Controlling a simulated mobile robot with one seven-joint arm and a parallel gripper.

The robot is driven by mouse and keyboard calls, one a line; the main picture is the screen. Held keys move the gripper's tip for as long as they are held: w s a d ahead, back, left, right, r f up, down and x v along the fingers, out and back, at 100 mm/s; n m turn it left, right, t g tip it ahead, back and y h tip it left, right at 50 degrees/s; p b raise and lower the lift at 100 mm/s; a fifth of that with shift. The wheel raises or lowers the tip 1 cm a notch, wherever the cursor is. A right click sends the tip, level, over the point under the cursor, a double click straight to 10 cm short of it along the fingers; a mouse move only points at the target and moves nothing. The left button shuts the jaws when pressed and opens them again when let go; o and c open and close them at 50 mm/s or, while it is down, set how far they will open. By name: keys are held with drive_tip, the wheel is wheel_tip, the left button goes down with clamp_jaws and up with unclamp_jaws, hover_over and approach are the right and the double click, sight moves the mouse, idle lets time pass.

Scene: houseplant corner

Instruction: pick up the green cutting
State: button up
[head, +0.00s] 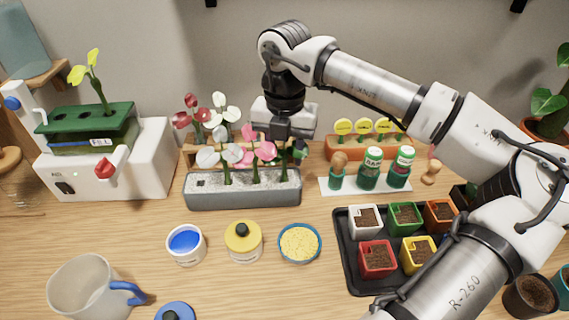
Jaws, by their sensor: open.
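A green cutting (301,149) shows at the right end of the grey trough (243,197), mostly hidden by my gripper, with only a few dark green leaves in view. My gripper (287,147) points down over that end of the trough, beside the green leaves. It is open; whether its fingers stand around the stem or touch it, I cannot tell. White-headed (208,158) and pink-headed (265,151) cuttings stand upright in the same trough, just left of my gripper.
Red (191,108) and white flowers stand in a wooden rack behind the trough. A yellow-leaved cutting (88,70) stands in a green block on a white machine at left. Bottles (370,169) on a white mat and a black tray (346,250) of pots are at right. Tubs stand in front.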

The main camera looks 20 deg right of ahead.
sight(285, 173)
drive_tip(key=shift+f, duration=1.4)
clamp_jaws()
drive_tip(key=shift+r, duration=0.15)
